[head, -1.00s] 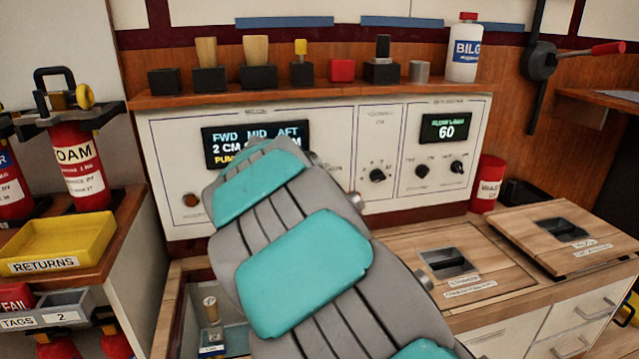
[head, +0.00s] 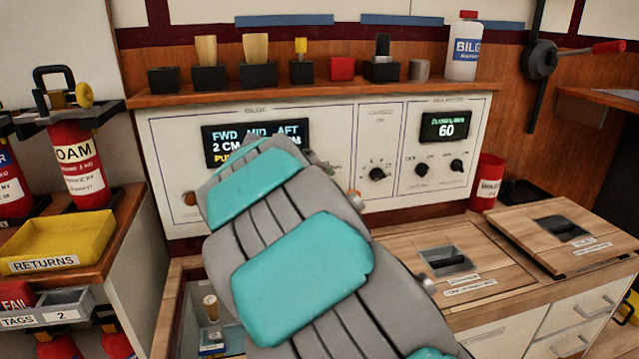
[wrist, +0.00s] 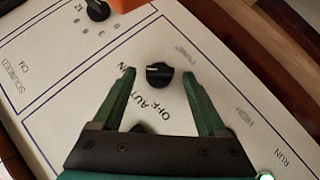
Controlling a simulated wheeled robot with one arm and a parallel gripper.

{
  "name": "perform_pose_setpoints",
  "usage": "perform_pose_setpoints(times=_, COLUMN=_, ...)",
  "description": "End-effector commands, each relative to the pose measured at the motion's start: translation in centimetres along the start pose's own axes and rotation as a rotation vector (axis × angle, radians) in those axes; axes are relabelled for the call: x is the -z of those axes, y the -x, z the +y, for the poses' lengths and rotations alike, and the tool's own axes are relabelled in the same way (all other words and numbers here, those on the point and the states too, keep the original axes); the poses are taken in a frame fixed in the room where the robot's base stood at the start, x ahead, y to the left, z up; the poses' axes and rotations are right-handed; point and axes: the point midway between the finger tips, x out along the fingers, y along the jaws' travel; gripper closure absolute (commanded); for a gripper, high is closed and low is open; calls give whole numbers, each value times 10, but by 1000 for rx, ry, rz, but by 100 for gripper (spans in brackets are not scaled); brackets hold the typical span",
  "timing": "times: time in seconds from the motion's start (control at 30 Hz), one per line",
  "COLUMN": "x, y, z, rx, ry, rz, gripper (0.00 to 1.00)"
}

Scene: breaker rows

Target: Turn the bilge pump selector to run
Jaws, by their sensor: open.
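The selector (wrist: 159,75) is a round black knob on the white panel (wrist: 70,100) in the wrist view. Lettering reading OFF and AUTO curves beside it, and a label ending in N is partly hidden by the left finger. A white mark on the knob points left, roughly toward that label. My gripper (wrist: 156,68) has dark green fingers, open, one on each side of the knob. In the head view my arm covers the gripper and this knob; the bilge display (head: 225,145) is partly covered too.
Other black knobs (head: 377,174) sit right of my arm on the panel. A shelf (head: 135,102) above holds brushes, blocks and a white bottle (head: 464,50). A green lamp (wrist: 265,176) glows beside RUN lettering. A wooden counter with hatches (head: 450,262) lies below.

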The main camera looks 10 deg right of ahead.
Motion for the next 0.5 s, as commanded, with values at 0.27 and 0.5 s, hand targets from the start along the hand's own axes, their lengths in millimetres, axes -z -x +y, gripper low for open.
perform_pose_setpoints(times=0.27, x=2, y=47, z=0, rx=1, ry=0, rz=5, gripper=24)
perform_pose_setpoints(times=0.5, x=0, y=68, z=0, rx=0, ry=0, rz=2, gripper=24)
